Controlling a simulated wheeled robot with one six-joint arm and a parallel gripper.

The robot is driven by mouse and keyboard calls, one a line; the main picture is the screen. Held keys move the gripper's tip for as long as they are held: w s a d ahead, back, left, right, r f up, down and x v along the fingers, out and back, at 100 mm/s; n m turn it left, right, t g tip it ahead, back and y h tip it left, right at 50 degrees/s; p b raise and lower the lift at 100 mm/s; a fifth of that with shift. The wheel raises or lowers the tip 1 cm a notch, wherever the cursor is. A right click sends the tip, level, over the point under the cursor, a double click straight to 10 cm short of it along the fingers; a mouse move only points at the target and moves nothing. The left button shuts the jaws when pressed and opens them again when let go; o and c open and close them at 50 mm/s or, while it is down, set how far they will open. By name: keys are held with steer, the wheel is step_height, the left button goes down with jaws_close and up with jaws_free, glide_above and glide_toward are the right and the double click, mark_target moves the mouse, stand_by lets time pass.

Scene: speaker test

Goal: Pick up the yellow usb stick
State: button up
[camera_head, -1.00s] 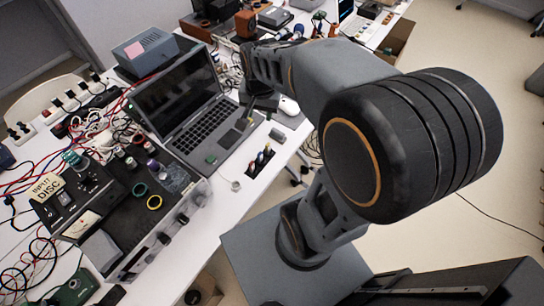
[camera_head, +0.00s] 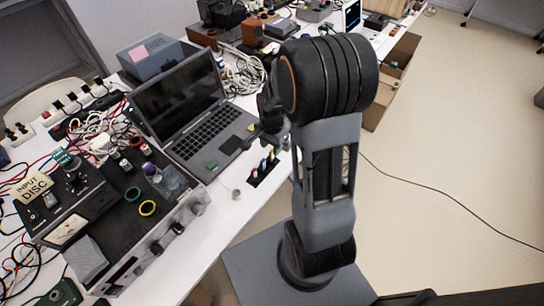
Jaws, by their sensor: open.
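My gripper (camera_head: 270,138) is at the laptop's right front corner, partly hidden behind my own arm. It is small and dark here, open, and I see nothing held in it. A small black holder (camera_head: 252,182) lies on the white table just in front of the laptop, below my gripper in the picture. Several small coloured sticks stand in it, with white, red and blue showing. I cannot clearly tell a yellow usb stick among them. A small flat yellow patch (camera_head: 252,127) shows on the laptop's palm rest, close to my gripper.
The open laptop (camera_head: 178,91) stands behind the holder. A black device labelled INPUT DISC (camera_head: 117,213) with knobs and rings fills the left front. Cables and power strips crowd the left. The white table (camera_head: 226,222) is bare along its front edge.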

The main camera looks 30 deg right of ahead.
mark_target(272, 156)
steer(key=shift+f, duration=2.6)
jaws_close()
